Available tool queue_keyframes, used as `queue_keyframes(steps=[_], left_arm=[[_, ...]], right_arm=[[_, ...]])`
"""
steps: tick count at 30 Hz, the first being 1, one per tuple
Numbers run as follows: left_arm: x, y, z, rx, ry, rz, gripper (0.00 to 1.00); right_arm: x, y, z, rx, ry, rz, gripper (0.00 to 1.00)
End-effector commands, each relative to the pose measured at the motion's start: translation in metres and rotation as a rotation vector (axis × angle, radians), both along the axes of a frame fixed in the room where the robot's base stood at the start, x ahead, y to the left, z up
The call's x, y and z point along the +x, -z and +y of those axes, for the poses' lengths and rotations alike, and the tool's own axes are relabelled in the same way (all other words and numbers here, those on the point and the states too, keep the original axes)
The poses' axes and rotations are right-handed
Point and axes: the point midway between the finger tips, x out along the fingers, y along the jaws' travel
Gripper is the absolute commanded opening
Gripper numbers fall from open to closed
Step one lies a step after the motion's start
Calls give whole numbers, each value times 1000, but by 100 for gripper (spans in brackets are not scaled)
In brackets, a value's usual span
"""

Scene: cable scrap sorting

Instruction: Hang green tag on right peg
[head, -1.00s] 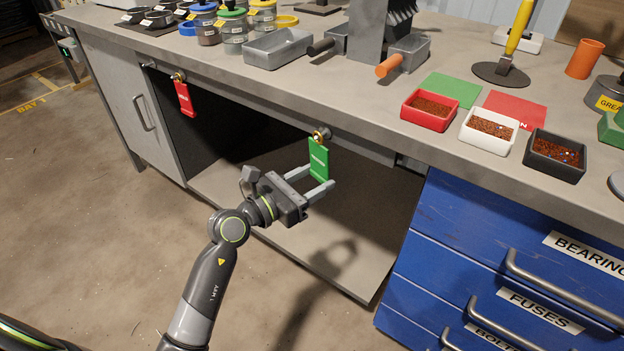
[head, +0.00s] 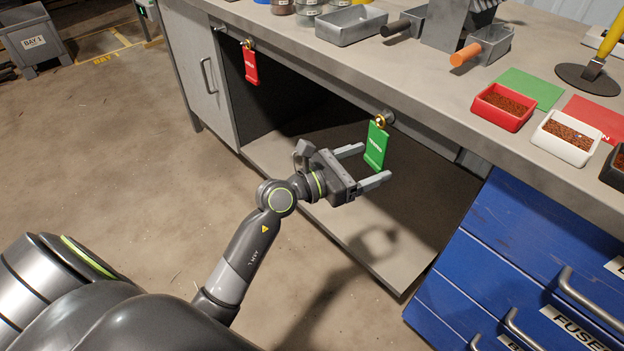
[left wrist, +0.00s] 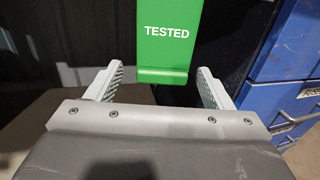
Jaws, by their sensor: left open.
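The green tag (head: 376,146), lettered TESTED, hangs upright by a brass-coloured ring from the right peg (head: 388,117) on the bench's front edge. My left gripper (head: 373,163) is open at the tag's lower part. In the left wrist view the tag (left wrist: 165,40) stands between the two open fingers (left wrist: 160,88), with a gap on each side; its top is cut off. A red tag (head: 252,66) hangs from the left peg (head: 246,43). My right gripper is not in view.
The bench's front edge (head: 310,78) runs above an open bay with a low shelf (head: 330,225). Blue drawers (head: 500,250) with handles stand to the right, and a grey cabinet door (head: 205,85) to the left. Trays and scoops stand on the bench top.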

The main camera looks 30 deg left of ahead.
Motion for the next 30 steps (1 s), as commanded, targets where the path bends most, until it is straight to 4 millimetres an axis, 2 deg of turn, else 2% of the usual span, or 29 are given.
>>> queue_keyframes(steps=[8, 12, 16, 21, 25, 30], left_arm=[[-45, 1, 31, 6, 0, 4, 75], [-72, 1, 50, 6, 0, 5, 75], [-93, 2, 64, 6, 0, 4, 75], [-116, 2, 80, 6, 2, 3, 75], [-127, 2, 88, 4, 1, 1, 75], [-136, 1, 94, 1, 0, 1, 75]], right_arm=[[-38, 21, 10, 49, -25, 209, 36], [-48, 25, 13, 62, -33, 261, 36], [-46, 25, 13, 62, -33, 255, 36], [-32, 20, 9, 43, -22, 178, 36], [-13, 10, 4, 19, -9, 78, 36], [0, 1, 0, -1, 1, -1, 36]])
